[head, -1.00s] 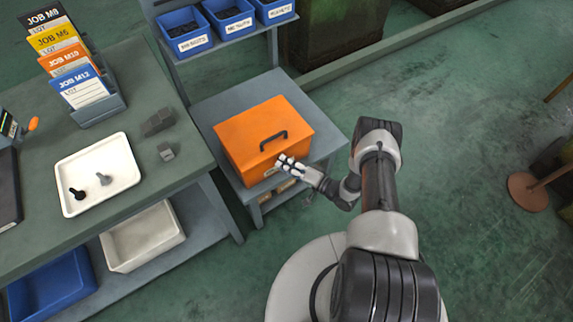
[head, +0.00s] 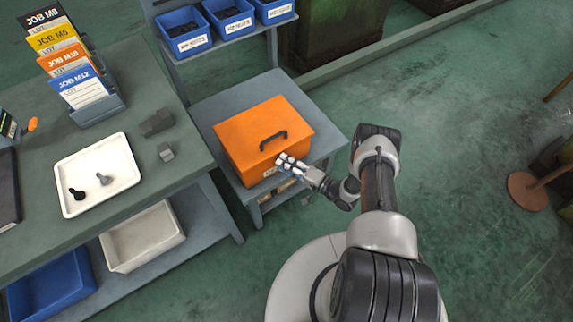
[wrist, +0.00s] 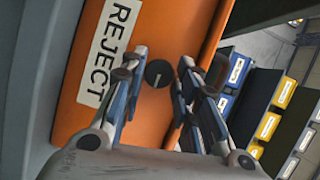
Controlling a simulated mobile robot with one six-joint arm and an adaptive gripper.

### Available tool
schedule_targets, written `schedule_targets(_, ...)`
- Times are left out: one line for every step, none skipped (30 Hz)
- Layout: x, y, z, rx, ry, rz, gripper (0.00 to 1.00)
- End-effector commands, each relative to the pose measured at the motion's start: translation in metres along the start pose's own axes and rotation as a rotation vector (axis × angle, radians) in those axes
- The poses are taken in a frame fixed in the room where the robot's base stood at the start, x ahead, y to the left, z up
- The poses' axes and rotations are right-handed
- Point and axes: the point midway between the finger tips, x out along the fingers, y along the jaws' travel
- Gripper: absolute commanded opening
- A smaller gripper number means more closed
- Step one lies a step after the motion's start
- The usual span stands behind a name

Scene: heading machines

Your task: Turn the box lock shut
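The orange box (head: 250,143) stands on a grey shelf unit with its lid down and a dark handle (head: 273,140) on it. In the wrist view its orange front (wrist: 170,30) carries a white REJECT label (wrist: 108,50). The lock (wrist: 159,73) is a small round black knob with a pale mark on its face. My gripper (wrist: 161,66) is open, with one finger on each side of the lock and gaps between. In the head view my gripper (head: 287,164) is at the box's front face and hides the lock.
The grey shelf top (head: 215,107) has bare room around the box. Blue bins (head: 187,31) sit on a rack behind it. A green workbench (head: 190,185) at left holds a white tray (head: 122,170) with bolts and a rack of job cards. Open floor lies to the right.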

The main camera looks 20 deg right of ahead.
Motion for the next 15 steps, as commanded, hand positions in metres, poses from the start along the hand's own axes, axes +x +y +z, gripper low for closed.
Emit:
schedule_targets(-0.0001, 0.0002, 0.0005, 0.0, -0.001, 0.0, 0.35)
schedule_targets(-0.0001, 0.0003, 0.0007, 0.001, -0.001, 0.001, 0.37)
schedule_targets(-0.0002, 0.0004, 0.0009, 0.001, -0.001, 0.001, 0.39)
schedule_targets(-0.0002, 0.0005, 0.001, 0.001, -0.001, 0.001, 0.41)
schedule_targets(-0.0003, 0.0006, 0.0012, 0.001, -0.001, 0.001, 0.43)
schedule_targets(-0.0003, 0.0007, 0.0013, 0.001, -0.002, 0.001, 0.46)
schedule_targets(-0.0004, 0.0007, 0.0014, 0.001, -0.002, 0.002, 0.46)
schedule_targets(-0.0004, 0.0008, 0.0014, 0.002, -0.002, 0.002, 0.46)
schedule_targets(-0.0004, 0.0008, 0.0016, 0.002, -0.002, 0.002, 0.46)
schedule_targets(-0.0005, 0.0009, 0.0016, 0.002, -0.002, 0.002, 0.46)
schedule_targets(-0.0005, 0.0009, 0.0017, 0.002, -0.002, 0.002, 0.46)
schedule_targets(-0.0005, 0.0009, 0.0017, 0.002, -0.002, 0.002, 0.46)
schedule_targets(-0.0005, 0.0009, 0.0018, 0.002, -0.002, 0.002, 0.46)
schedule_targets(-0.0006, 0.0009, 0.0018, 0.002, -0.002, 0.002, 0.46)
schedule_targets(-0.0014, 0.001, 0.0017, 0.002, -0.002, 0.002, 0.46)
